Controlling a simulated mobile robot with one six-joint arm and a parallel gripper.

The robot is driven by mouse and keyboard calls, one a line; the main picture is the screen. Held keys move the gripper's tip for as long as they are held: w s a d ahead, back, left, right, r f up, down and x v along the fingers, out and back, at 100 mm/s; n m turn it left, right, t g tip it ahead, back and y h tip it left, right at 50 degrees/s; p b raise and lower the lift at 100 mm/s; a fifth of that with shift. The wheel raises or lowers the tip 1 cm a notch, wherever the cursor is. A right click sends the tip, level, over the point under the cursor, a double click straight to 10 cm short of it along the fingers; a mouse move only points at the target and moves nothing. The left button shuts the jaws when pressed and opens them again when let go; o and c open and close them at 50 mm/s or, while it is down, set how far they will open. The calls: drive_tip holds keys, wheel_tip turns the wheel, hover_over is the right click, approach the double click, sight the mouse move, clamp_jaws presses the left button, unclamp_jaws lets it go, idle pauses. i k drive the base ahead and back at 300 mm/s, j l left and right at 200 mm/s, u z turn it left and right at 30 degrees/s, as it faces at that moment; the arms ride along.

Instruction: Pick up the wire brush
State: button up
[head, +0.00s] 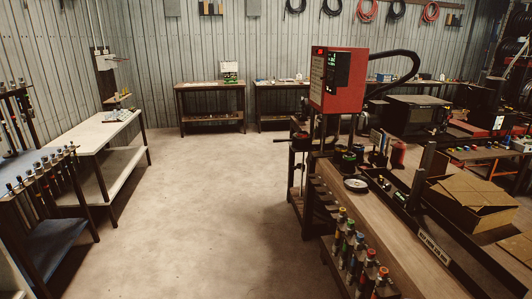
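I cannot pick out a wire brush anywhere in the head view. Small items on the benches are too small or dark to name, so it may be among them or hidden. My gripper is not in view.
A red crimper machine (335,80) stands by the wooden-topped bench (415,240) at right. A dish (356,184) and an open cardboard box (478,203) are there. A white table (82,138) stands left, two dark tables at the back. The floor (205,190) between is clear.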

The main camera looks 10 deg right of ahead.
sight(384, 135)
drive_tip(key=i+j+z, duration=0.2)
drive_tip(key=i, duration=0.3)
drive_tip(key=i+z, duration=0.2)
drive_tip(key=i, duration=0.3)
